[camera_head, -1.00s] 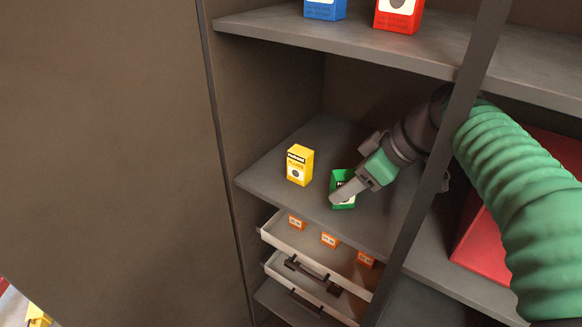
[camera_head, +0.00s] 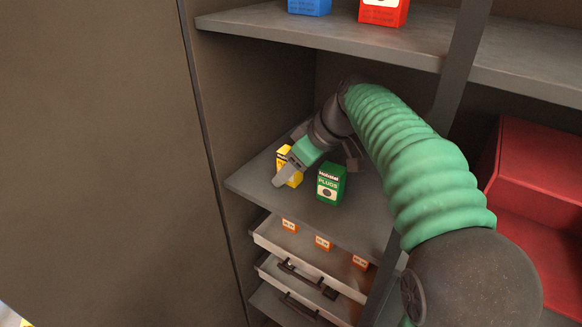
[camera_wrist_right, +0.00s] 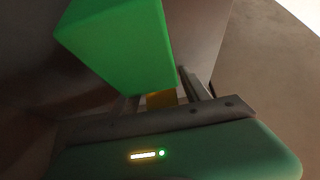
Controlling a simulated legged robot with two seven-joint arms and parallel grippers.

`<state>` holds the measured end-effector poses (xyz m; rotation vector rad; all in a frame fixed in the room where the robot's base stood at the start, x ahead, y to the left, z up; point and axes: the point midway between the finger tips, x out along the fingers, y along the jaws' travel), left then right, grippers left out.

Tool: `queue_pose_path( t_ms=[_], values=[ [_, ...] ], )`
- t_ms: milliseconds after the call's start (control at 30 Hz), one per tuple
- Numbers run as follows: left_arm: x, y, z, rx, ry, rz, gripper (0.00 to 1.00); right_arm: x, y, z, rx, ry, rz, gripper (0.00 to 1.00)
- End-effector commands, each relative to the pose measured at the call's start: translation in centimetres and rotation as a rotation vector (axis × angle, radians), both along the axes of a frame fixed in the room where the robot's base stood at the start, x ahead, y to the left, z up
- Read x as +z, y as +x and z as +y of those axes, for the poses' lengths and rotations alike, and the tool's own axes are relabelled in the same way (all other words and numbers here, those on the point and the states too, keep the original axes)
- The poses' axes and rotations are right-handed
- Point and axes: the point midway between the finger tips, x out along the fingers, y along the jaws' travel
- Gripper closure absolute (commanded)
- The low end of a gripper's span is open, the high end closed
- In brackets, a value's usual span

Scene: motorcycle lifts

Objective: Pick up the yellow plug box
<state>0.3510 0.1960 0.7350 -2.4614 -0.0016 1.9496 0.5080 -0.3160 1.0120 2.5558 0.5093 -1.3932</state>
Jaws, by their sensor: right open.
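The yellow plug box (camera_head: 284,153) stands on the middle shelf (camera_head: 262,185), partly hidden behind my right gripper (camera_head: 282,182) in the head view. A strip of yellow, likely this box, shows between the fingers in the right wrist view (camera_wrist_right: 161,99). My right gripper is open, with its fingers at the box; I cannot tell whether they touch it. The green plug box (camera_head: 331,185) stands upright just right of the gripper, and looms large in the right wrist view (camera_wrist_right: 120,45). My left gripper is not in view.
Blue (camera_head: 309,6) and red (camera_head: 384,11) boxes stand on the shelf above. Below are open drawers (camera_head: 305,252) with small orange boxes (camera_head: 323,243). A vertical post (camera_head: 458,80) and a red case (camera_head: 540,190) are at the right.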

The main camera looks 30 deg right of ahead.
Motion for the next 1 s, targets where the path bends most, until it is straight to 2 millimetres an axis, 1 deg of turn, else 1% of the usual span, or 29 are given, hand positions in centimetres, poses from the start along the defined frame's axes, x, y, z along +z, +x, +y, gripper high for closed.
queue_pose_path(
  t_ms=[33, 100, 400, 467, 833, 933, 1000],
  values=[
    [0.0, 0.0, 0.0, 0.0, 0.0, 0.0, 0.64, -0.1, 0.0, -0.1, -0.002, -0.001, 0.003, 0.44],
    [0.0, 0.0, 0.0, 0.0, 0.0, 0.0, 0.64, -0.1, 0.0, -0.1, -0.002, 0.0, 0.003, 0.54],
    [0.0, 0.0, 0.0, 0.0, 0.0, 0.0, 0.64, -0.1, 0.0, 0.0, 0.0, 0.0, 0.003, 0.93],
    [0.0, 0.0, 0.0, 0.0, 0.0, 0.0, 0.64, -0.1, 0.0, 0.0, 0.0, 0.0, 0.003, 1.0],
    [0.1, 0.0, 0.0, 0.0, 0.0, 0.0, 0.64, 0.0, 0.0, -0.1, -0.001, 0.0, 0.002, 1.0],
    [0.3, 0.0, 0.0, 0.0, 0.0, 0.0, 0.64, 0.6, 0.0, -0.1, -0.001, 0.0, 0.001, 1.0],
    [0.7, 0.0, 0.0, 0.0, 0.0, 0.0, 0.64, 1.3, 0.0, -0.1, -0.001, -0.001, 0.0, 1.0]
  ],
)
